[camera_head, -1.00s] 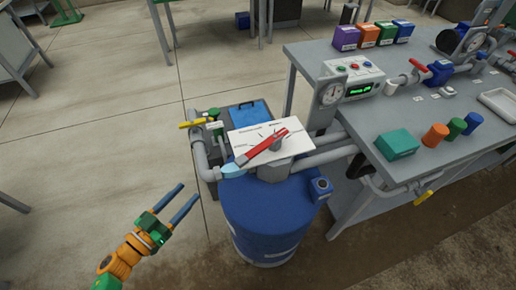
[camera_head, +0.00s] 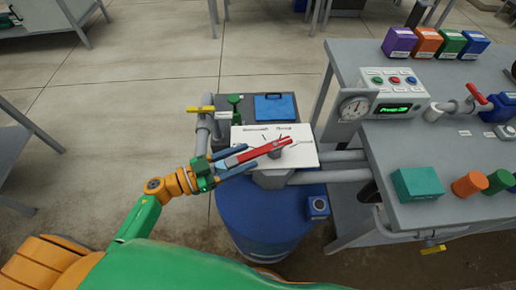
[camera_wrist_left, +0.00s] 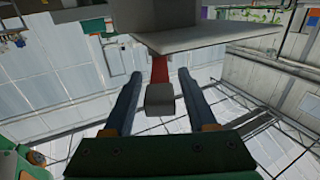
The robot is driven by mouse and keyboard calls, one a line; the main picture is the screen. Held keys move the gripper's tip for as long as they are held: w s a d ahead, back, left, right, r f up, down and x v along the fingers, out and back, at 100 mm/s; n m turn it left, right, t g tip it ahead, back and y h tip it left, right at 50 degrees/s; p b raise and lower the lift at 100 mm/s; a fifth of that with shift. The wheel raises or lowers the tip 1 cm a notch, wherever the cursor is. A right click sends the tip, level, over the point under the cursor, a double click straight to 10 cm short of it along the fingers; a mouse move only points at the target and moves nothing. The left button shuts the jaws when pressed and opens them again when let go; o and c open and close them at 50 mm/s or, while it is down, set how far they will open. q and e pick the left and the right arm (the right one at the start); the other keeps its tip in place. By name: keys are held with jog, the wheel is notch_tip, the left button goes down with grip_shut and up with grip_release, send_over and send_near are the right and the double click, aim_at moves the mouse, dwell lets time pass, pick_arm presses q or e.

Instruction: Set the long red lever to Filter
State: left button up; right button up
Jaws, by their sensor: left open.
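The long red lever (camera_head: 260,151) lies across a white label plate (camera_head: 303,155) on top of the valve, with its handle end toward the lower left. My left gripper (camera_head: 250,156) is open, with one blue finger on each side of the lever's handle end. In the left wrist view the red lever (camera_wrist_left: 160,68) and its grey end sit between the two fingers, with gaps visible on both sides. The plate's upper labels seem to read Backwash and Rinse; I cannot make out a Filter label. My right gripper is not in view.
A blue drum (camera_head: 262,222) stands below the valve. A yellow-handled pipe valve (camera_head: 201,109) rises just behind my left gripper. Grey pipes (camera_head: 335,166) run right toward a bench (camera_head: 415,155) with a gauge, a button box and coloured blocks. Open floor lies left.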

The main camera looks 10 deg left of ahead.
aim_at(253, 153)
pick_arm(q)
jog(key=x, duration=0.3)
jog(key=shift+w+d, duration=0.15)
jog(key=shift+d, duration=0.05)
jog(key=shift+a, duration=0.1)
grip_shut()
dwell(1.1)
